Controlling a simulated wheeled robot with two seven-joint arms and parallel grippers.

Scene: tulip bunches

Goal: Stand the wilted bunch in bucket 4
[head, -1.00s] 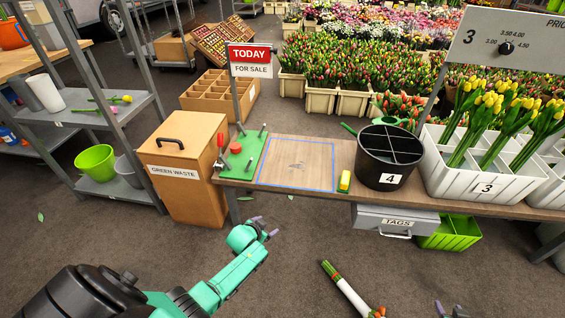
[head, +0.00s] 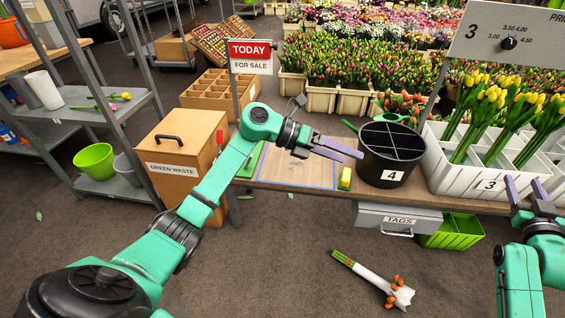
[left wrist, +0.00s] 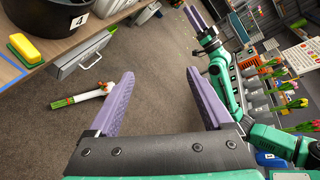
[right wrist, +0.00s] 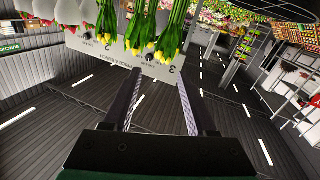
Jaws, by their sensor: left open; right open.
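The bunch (head: 372,278) lies on the floor in front of the table, in white wrap, with green stems at one end and drooping orange heads at the other. It also shows in the left wrist view (left wrist: 82,97). Bucket 4 (head: 390,178), black with several empty-looking compartments, stands upright on the table. My left gripper (head: 337,147) is open and empty, above the table just left of the bucket in the head view; it also shows in its wrist view (left wrist: 160,88). My right gripper (head: 526,190) is open and empty, by the white crate's front.
A yellow block (head: 345,179) sits left of the bucket. The white crate (head: 455,178) of yellow tulips stands right of it. A tags drawer (head: 397,220) and green bin (head: 455,232) are under the table. Floor around the bunch is clear.

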